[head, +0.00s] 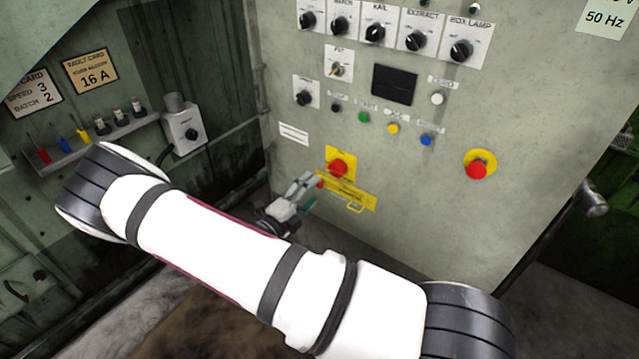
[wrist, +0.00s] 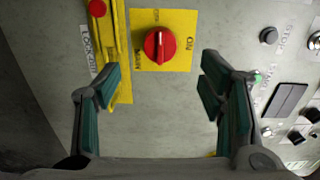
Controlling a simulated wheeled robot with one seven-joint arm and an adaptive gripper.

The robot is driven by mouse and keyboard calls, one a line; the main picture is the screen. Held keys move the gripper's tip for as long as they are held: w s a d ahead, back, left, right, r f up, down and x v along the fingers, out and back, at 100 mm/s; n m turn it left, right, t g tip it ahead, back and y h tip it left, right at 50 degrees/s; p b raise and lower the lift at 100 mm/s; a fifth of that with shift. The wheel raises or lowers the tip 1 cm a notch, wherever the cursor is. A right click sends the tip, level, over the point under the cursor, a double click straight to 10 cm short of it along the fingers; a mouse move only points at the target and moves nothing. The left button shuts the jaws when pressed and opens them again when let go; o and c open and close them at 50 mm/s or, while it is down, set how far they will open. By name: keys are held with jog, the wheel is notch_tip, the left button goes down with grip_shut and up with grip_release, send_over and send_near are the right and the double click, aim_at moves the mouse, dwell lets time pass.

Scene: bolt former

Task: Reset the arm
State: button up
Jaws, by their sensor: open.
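A red rotary switch (wrist: 160,44) on a yellow plate marked MAIN and ON lies ahead, above and between the fingertips. It also shows in the head view (head: 339,167), just above my gripper. The yellow lockout bracket (wrist: 119,50) runs beside the left finger; I cannot tell whether they touch.
A red emergency button (head: 476,170) sits right of the switch. Knobs (head: 375,33), a dark display (head: 394,84) and coloured buttons (head: 393,128) fill the panel above. At left, a shelf (head: 92,140) holds small coloured items beside a grey box (head: 184,130). A handle (head: 594,200) sticks out at right.

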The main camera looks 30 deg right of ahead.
jog(key=shift+s+a, duration=0.2)
jog(key=shift+a, duration=0.35)
jog(key=s+r+m+g+y, duration=0.45)
jog(key=s+r+m, duration=0.35)
jog(key=r+m, duration=0.3)
jog(key=s+r+m+g+y, duration=0.3)
jog(key=s+r+m+g, duration=0.4)
jog(key=m, duration=0.6)
jog(key=s+a+r+m+t+y, duration=0.3)
jog(key=s+a+r+m+y, duration=0.2)
jog(key=s+a+m, duration=0.4)
jog(key=s+a+r+m+t+y, duration=0.45)
jog(key=s+r+m, duration=0.2)
jog(key=s, duration=0.45)
notch_tip(320, 180, up, 16)
jog(key=t+p, duration=0.2)
jog(key=p, duration=1.3)
jog(key=shift+w+d+m, duration=0.2)
jog(key=shift+d+m, duration=0.1)
jog(key=shift+m, duration=0.05)
jog(key=shift+f, duration=0.1)
